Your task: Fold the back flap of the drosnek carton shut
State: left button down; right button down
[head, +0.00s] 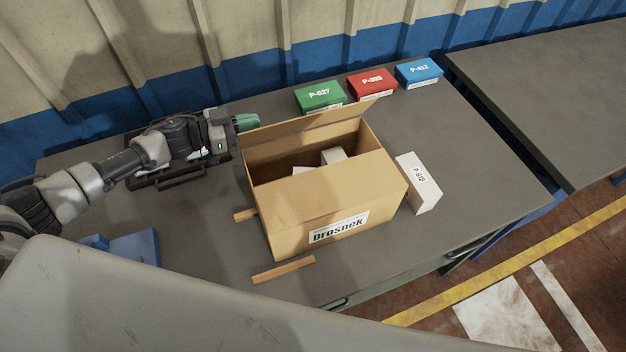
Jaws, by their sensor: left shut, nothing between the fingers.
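The open drosnek carton (290,207) stands on the grey table with its label on the side facing me. Its back flap (315,125) stands raised along the far edge and is not folded over the opening. White boxes (333,155) show inside, partly hidden by the carton walls. My left gripper (248,122), with green fingertips, is shut and empty at the far left corner of the carton, by the left end of the back flap. I cannot tell whether it touches the flap. My right gripper is not in view.
Green (319,95), red (371,83) and blue (419,73) boxes stand behind the carton. A white box (420,183) is close to its right side. A wooden strip (283,270) lies in front. A black tray (180,175) and a blue object (135,247) are left.

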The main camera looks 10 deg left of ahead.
pick_arm(q)
jog(key=shift+s+d+f+p, duration=0.1)
jog(key=shift+s+d+p, duration=0.35)
jog(key=shift+s, duration=0.15)
jog(key=shift+s+d+f, duration=0.1)
jog(key=shift+s+d, duration=0.05)
jog(key=shift+s, duration=0.05)
jog(key=shift+s+a+r, duration=0.15)
jog(key=shift+a+r, duration=0.05)
jog(key=shift+a, duration=0.15)
jog(key=s+a+r+p, duration=0.3)
jog(key=s+a+p, duration=0.1)
jog(key=a, duration=0.3)
jog(key=shift+s+a+r, duration=0.35)
jog(key=shift+s+r, duration=0.05)
jog(key=shift+s, duration=0.25)
